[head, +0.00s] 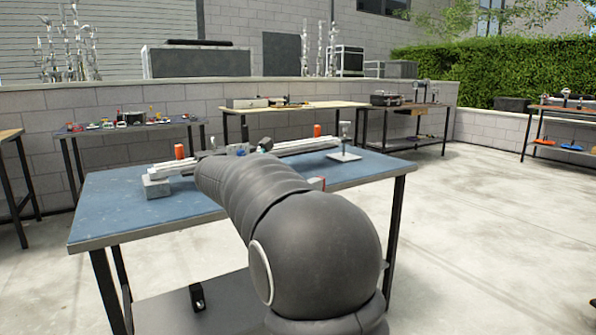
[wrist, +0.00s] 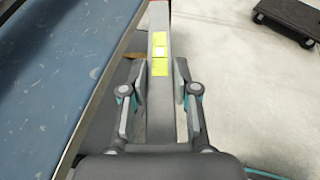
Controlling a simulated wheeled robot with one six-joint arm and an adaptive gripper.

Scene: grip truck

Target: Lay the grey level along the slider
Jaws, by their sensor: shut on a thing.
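The grey level (wrist: 159,25), with yellow vial windows, runs lengthwise up the wrist view. My gripper (wrist: 160,92) is shut on it, one finger on each side. The level is beside the blue table's edge, with floor below.
A small stand (head: 345,150) is on the table's right part. A grey block (head: 156,187) supports the rail's left end. Other benches with tools line the wall behind. A black dolly (wrist: 289,16) is on the floor. Open concrete floor lies to the right.

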